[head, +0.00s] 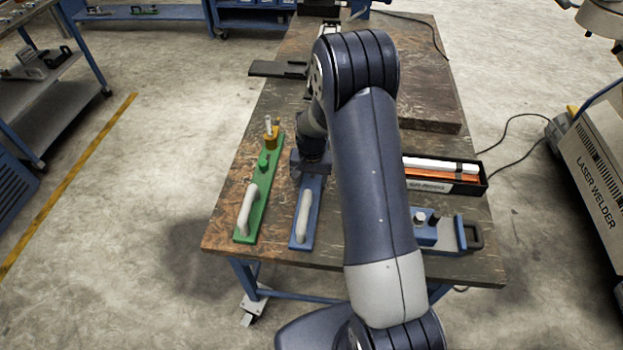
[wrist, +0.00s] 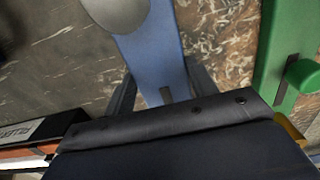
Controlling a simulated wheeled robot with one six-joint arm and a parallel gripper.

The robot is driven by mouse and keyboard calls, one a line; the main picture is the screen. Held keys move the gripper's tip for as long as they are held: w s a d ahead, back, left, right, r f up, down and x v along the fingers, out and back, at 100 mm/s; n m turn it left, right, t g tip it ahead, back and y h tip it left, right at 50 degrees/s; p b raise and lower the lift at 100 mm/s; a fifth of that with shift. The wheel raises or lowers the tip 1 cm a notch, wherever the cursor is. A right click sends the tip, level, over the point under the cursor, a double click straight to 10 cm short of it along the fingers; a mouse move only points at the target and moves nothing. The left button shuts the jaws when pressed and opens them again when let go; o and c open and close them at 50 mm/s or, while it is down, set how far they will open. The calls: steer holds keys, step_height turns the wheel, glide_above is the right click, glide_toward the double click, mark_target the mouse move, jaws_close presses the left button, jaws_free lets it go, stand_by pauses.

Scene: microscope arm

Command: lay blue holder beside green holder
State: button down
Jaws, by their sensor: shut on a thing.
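The green holder (head: 258,192), a long bar with a white handle and a yellow knob at its far end, lies on the left of the worktable. The blue holder (head: 305,213), a similar bar with a white handle, lies just to its right, roughly parallel with a narrow gap. My gripper (head: 312,165) is at the blue holder's far part and is shut on it. In the wrist view the gripper's fingers (wrist: 160,98) stand on both sides of the blue bar (wrist: 150,50); the green bar (wrist: 285,45) is apart at the right. My gripper and arm hide the blue holder's far end.
The worktable (head: 225,232) has bare wood left of the green holder. A black box (head: 445,188) with orange and white contents and a blue clamp-like fixture (head: 440,232) lie right of my arm. A dark flat plate (head: 278,69) and a raised dark slab (head: 428,108) are farther back.

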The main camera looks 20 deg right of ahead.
mark_target(312, 183)
steer(key=c, duration=0.5)
jaws_free()
steer(key=shift+f, duration=0.1)
step_height(312, 183, up, 12)
steer(key=shift+r+b, duration=0.15)
steer(key=shift+b, duration=0.45)
